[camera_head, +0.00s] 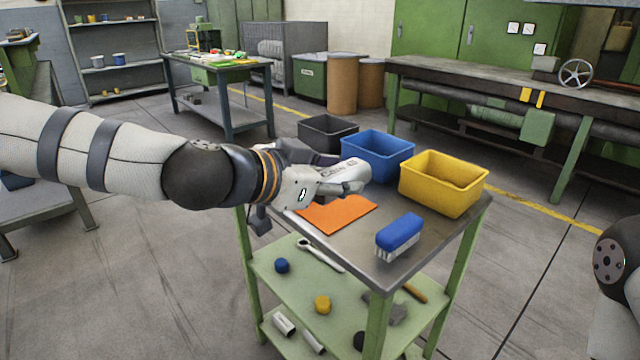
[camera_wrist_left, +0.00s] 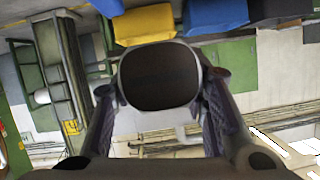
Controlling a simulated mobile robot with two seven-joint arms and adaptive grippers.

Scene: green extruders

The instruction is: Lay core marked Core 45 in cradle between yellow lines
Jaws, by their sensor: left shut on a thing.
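My left gripper (camera_head: 328,182) is above the trolley's top, over the orange mat. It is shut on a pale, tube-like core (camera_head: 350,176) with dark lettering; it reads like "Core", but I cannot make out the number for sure. In the left wrist view the core (camera_wrist_left: 186,50) shows end-on, a pale rim round a dark end, between both fingers. I cannot clearly make out a cradle there. My right gripper is out of view.
Open floor lies between the trolley and the workbench (camera_head: 480,77).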

